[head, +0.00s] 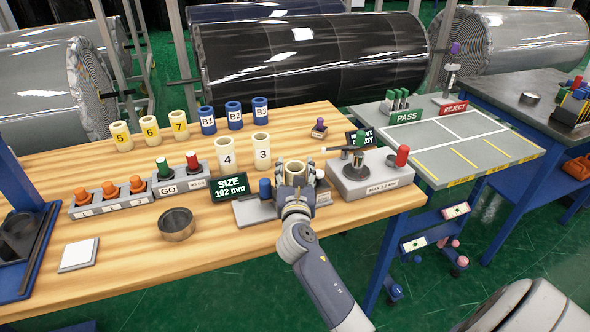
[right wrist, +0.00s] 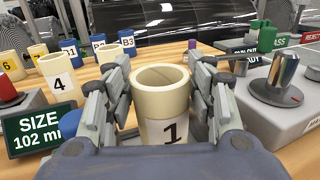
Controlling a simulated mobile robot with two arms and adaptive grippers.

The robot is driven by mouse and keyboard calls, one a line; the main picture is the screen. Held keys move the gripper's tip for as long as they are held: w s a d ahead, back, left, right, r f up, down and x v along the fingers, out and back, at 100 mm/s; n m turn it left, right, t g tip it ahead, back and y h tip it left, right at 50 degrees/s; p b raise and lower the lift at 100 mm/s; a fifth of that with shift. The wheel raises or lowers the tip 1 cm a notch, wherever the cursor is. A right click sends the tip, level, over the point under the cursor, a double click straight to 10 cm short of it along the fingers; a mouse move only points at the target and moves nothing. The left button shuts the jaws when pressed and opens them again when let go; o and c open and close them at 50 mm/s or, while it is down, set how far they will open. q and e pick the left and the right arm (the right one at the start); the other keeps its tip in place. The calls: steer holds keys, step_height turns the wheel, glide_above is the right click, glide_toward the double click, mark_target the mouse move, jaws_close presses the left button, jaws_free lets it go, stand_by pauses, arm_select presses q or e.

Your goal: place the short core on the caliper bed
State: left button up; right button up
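A cream core marked 1 (right wrist: 162,95) stands upright between the fingers of my right gripper (right wrist: 160,90). In the head view its top (head: 295,168) shows behind my right gripper (head: 296,180). The fingers lie close along both sides of it; whether they press on it cannot be told. The grey caliper bed (head: 245,214), with a blue knob (head: 265,188), lies under and beside my gripper. The core's foot is hidden, so its contact with the bed cannot be seen. Cores 4 (head: 226,153) and 3 (head: 262,150) stand behind. My left gripper is not in view.
A size display (head: 230,187) reading 102 mm stands left of the bed. A grey gauge box (head: 370,180) with a red knob is close on the right. A metal ring (head: 176,224) and white pad (head: 78,254) lie left. The front table strip is clear.

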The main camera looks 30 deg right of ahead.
steer(key=shift+o, duration=0.2)
steer(key=shift+r, duration=0.2)
steer(key=b+v, duration=0.1)
steer(key=v, duration=1.1)
steer(key=shift+f, duration=0.1)
